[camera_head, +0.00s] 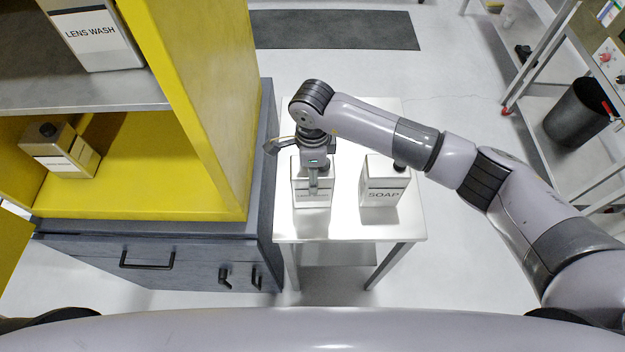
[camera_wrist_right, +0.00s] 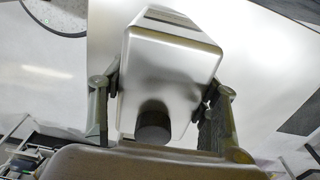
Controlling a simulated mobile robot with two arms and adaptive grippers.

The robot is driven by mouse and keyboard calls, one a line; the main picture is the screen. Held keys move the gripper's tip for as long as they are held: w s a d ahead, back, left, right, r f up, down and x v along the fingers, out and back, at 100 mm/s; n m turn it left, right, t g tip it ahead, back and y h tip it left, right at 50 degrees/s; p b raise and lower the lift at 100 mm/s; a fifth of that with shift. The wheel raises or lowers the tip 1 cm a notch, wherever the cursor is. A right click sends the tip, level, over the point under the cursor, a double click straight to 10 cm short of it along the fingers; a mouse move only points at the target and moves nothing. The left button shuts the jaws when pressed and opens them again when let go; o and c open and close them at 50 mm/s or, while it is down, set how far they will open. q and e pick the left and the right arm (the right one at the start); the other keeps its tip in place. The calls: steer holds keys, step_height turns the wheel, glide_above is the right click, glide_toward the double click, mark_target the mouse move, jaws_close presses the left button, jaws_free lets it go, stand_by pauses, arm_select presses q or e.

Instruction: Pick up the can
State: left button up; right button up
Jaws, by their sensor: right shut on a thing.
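A silvery, box-shaped can (camera_head: 325,188) with a pale label is at the left side of the small white table (camera_head: 400,225). My right gripper (camera_head: 313,182) reaches down over it, and a finger hides part of its front and label. In the right wrist view the can (camera_wrist_right: 165,75) with its black cap sits between the two fingers, which press on its opposite sides. I cannot tell whether its base touches the table. A similar can labelled SOAP (camera_head: 383,190) stands to its right, apart from it. My left gripper is not in view.
A yellow shelf unit (camera_head: 185,70) on a grey cabinet (camera_head: 150,262) stands close to the table's left side. It holds a LENS WASH can (camera_head: 90,40) above and another can (camera_head: 60,150) below. A black bin (camera_head: 578,112) is far right. Open floor lies beyond the table.

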jaws_close()
steer(key=shift+w+r, duration=0.1)
steer(key=shift+r, duration=0.1)
stand_by(0.4)
